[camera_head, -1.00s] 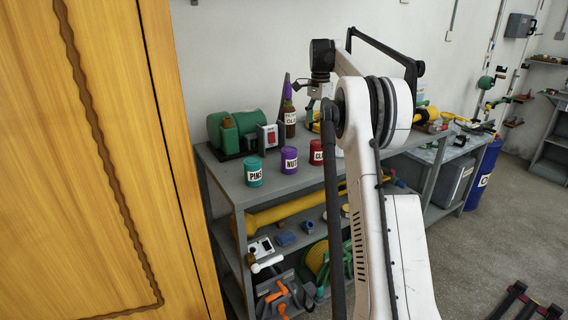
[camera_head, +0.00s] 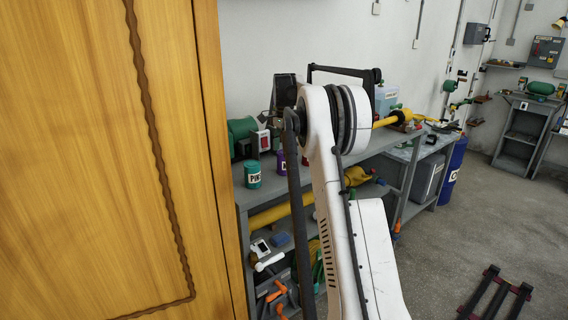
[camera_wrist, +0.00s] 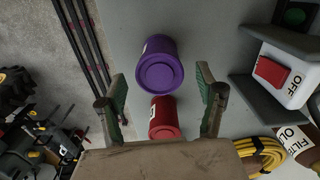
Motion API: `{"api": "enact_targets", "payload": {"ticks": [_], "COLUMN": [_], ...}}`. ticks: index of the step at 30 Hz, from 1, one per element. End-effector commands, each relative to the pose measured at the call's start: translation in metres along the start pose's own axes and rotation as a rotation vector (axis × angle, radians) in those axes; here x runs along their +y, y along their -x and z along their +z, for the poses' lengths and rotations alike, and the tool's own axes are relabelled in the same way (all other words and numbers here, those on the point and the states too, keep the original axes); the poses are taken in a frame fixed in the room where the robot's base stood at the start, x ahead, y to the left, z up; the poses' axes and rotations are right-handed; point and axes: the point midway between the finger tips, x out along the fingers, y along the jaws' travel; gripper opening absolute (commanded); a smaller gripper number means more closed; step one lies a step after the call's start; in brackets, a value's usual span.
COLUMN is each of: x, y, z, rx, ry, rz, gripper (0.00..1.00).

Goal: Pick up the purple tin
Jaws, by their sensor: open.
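The purple tin (camera_wrist: 160,66) stands large in the middle of the wrist view, its round end facing the camera and a white label edge at its left. My gripper (camera_wrist: 160,82) is open, with one green-padded finger on each side of the tin's lower part in the picture. Gaps show between the tin and both fingers, and nothing is held. In the head view the purple tin (camera_head: 281,160) is on the grey bench (camera_head: 247,194), partly hidden by my arm. My gripper is hidden behind the arm there.
A red tin (camera_wrist: 165,119) is close to the purple one, also between the fingers in the picture. A green tin (camera_head: 252,174) labelled PINS stands left of the purple one. A grey and white switch box (camera_wrist: 287,75) and a yellow coil (camera_wrist: 262,155) lie to the right.

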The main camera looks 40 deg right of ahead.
Motion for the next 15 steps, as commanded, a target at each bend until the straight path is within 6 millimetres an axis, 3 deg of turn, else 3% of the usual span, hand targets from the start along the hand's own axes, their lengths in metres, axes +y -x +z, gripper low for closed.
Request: {"api": "enact_targets", "payload": {"ticks": [8,15], "x": [0.000,0.000], "y": [-0.018,-0.050], "z": [0.000,0.002], "rx": [0.000,0.000], "ry": [0.000,0.000], "rz": [0.000,0.000], "gripper": [0.69,0.69]}}
